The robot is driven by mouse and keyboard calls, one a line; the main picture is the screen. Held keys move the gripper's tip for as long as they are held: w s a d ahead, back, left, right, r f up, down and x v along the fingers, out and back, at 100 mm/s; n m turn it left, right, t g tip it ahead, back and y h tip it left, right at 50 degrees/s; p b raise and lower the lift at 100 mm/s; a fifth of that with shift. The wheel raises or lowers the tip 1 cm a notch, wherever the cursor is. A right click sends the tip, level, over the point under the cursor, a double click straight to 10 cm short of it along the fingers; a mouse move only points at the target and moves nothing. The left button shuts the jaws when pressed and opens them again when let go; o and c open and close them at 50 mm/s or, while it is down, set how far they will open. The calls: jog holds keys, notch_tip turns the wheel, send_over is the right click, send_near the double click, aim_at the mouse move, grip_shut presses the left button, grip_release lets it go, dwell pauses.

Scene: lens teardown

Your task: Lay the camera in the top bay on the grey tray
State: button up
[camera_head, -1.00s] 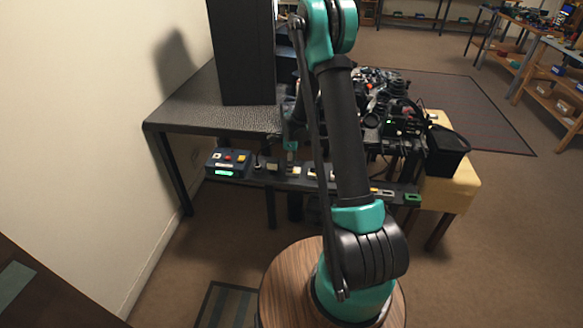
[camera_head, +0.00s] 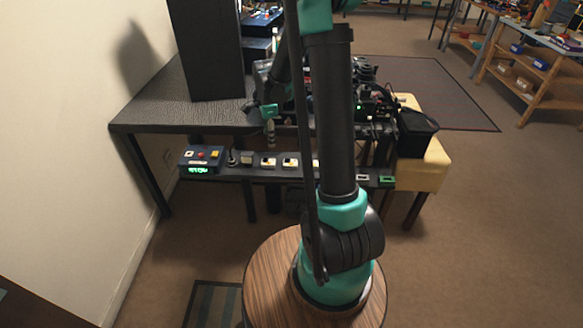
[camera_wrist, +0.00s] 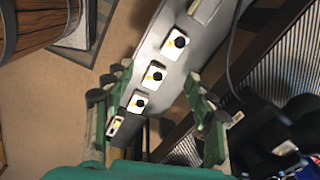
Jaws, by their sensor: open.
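My gripper (camera_wrist: 158,78) is open in the wrist view, its green fingers apart with nothing between them. Beyond the fingers runs a long grey strip (camera_wrist: 178,62) with several small white pieces, each with a black round part, such as this one (camera_wrist: 155,74). I cannot tell whether one of them is the camera, nor which bay is the top one. In the head view my gripper (camera_head: 270,136) is small, above the dark shelf strip (camera_head: 225,168) along the table's front. I cannot make out a separate grey tray; my arm hides part of the bench.
A control box (camera_head: 201,159) with a green display sits at the strip's left end. A tall black panel (camera_head: 207,50) stands on the dark table (camera_head: 155,105). A black bin (camera_head: 415,134) is at the right on a yellow stand (camera_head: 425,178).

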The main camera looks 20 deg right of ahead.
jog(key=s+d+r+n+t, duration=0.1)
jog(key=s+d+n, duration=0.1)
jog(key=s+n, duration=0.7)
jog(key=s+d+n+t, duration=0.2)
jog(key=s+n, duration=0.6)
jog(key=s, duration=0.8)
jog(key=shift+s+r+n, duration=0.15)
jog(key=shift+r+n, duration=0.25)
